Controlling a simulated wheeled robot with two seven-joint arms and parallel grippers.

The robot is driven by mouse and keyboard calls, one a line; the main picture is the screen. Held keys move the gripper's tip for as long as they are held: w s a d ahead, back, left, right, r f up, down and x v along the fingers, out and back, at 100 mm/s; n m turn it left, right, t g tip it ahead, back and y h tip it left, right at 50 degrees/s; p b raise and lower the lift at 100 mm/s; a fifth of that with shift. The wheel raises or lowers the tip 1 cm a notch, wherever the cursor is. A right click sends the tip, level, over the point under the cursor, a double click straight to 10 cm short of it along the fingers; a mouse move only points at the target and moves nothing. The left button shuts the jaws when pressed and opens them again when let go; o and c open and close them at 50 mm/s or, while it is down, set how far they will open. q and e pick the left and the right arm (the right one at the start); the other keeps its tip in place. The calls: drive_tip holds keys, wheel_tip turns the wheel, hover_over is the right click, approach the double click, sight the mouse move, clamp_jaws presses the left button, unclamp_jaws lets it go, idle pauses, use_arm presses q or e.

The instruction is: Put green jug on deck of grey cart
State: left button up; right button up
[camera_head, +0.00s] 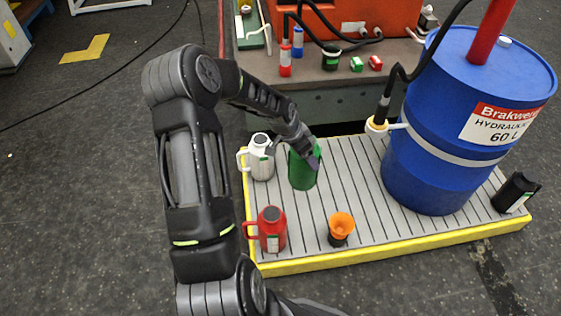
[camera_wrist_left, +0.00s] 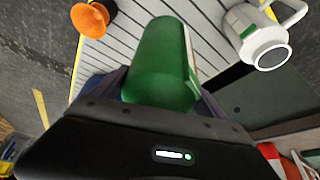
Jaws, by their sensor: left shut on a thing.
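The green jug (camera_head: 303,172) is upright, or nearly so, over the left part of a grey slatted deck with yellow edges (camera_head: 350,198). I cannot tell whether its base touches the slats. My left gripper (camera_head: 311,158) is shut on its upper part; its fingers hide some of the jug. In the left wrist view the green jug (camera_wrist_left: 160,60) fills the space between the fingers (camera_wrist_left: 160,95). A grey cart-like bench (camera_head: 330,88) stands behind the deck, its wheels not visible. My right gripper is not in view.
On the deck are a white jug (camera_head: 261,160), a red jug (camera_head: 271,230), an orange funnel (camera_head: 341,225), a large blue drum (camera_head: 440,150) and a black container (camera_head: 515,193). Small bottles, coloured blocks and an orange machine (camera_head: 350,25) crowd the bench top.

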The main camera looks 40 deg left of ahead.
use_arm(q)
drive_tip(key=w+d+r, duration=0.3)
drive_tip(key=d+r, duration=1)
drive_tip(key=d, duration=0.4)
drive_tip(key=w+d+r, duration=0.3)
drive_tip(key=d+r, duration=1.1)
drive_tip(key=d, duration=0.4)
drive_tip(key=shift+r+m, duration=0.3)
